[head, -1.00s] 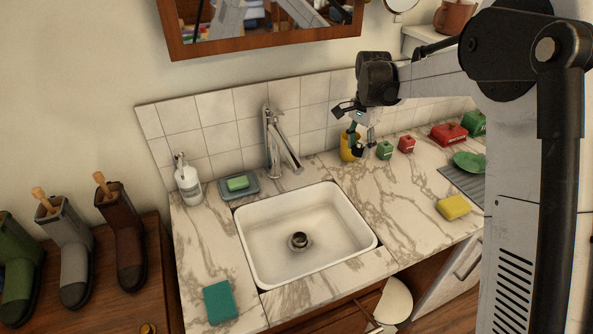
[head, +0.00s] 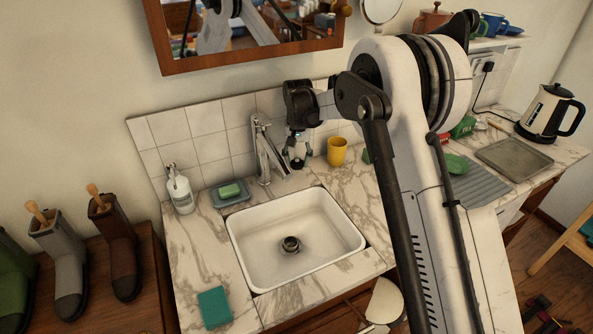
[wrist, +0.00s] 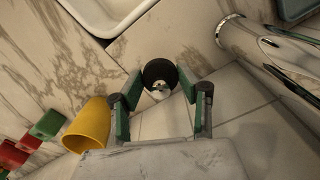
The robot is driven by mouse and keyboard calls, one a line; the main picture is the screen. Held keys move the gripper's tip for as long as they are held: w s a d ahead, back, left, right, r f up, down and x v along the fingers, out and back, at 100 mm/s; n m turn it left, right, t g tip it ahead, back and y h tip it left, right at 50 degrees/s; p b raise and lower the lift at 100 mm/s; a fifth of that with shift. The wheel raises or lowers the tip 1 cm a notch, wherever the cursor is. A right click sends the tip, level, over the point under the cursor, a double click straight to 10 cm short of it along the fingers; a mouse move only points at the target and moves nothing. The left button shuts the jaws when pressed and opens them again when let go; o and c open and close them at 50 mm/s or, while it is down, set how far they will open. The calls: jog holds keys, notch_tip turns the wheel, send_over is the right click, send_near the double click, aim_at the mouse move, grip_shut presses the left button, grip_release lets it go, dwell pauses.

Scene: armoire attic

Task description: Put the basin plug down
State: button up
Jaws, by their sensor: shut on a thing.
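My gripper (head: 297,160) is beside the tap (head: 264,150), over the counter strip behind the white basin (head: 240,252). In the wrist view my gripper (wrist: 160,84) has its green-padded fingers either side of the basin plug (wrist: 157,70), a round black disc with a shiny metal knob, and is shut on it. The plug appears above the marble near the tiled wall; I cannot tell whether it touches the counter.
A yellow cup (head: 337,151) stands just right of my gripper, and also shows in the wrist view (wrist: 88,125). A soap dish (head: 231,197) and soap bottle (head: 180,190) are left of the tap. A teal sponge (head: 214,307) lies front left. Bare marble (head: 350,195) lies right of the basin.

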aim_at(297, 176)
jog(key=shift+f, duration=2.05)
jog(key=shift+f, duration=0.15)
jog(key=o, duration=1.1)
jog(key=shift+o, duration=0.2)
notch_tip(297, 176, up, 12)
jog(key=shift+r, duration=0.15)
jog(key=shift+d, duration=0.1)
